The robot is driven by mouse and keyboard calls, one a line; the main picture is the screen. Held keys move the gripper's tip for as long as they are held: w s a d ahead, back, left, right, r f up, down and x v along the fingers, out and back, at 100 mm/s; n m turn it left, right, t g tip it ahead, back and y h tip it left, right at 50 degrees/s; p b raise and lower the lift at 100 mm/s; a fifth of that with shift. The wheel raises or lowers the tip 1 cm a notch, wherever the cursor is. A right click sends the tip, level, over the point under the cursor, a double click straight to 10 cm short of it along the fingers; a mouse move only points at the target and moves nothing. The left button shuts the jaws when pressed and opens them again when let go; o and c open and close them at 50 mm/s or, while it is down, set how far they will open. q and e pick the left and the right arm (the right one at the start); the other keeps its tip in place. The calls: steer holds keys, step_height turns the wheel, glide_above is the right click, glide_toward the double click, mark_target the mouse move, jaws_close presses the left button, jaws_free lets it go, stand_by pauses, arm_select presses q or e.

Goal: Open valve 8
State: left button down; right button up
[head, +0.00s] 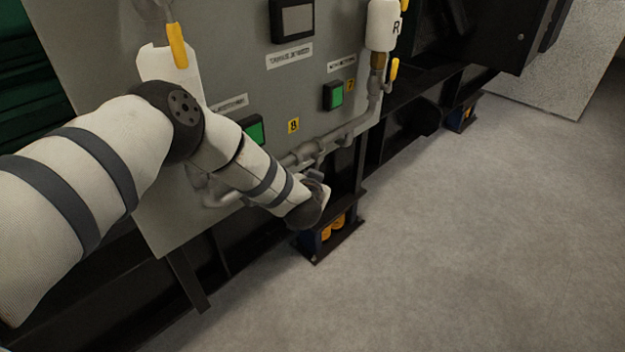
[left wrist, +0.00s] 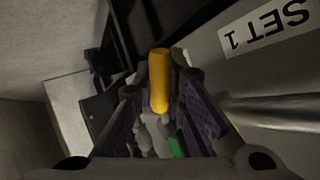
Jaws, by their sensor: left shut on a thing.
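A yellow valve handle (left wrist: 159,82) sits between the dark fingers of my left gripper (left wrist: 162,85) in the left wrist view. The gripper is shut on it. In the head view my left arm reaches across the grey panel (head: 225,50), and its gripper and the held handle are hidden behind my arm. A yellow tag with an 8 (head: 293,125) is on the panel just above the arm, to the right of a partly hidden green button (head: 255,132). Which valve the held handle belongs to cannot be told from the head view. My right gripper is not in view.
Grey pipes (head: 350,130) run along the panel's lower edge. Other yellow handles (head: 177,45) show at upper left and beside a white cylinder (head: 383,25) marked R. A "SET 1" label (left wrist: 268,28) shows in the wrist view. The floor (head: 470,230) at right is clear.

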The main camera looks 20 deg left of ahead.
arm_select(q)
steer(key=shift+s+f, duration=0.1)
steer(key=c, duration=1.6)
jaws_free()
steer(key=v, duration=1.2)
steer(key=shift+c, duration=0.4)
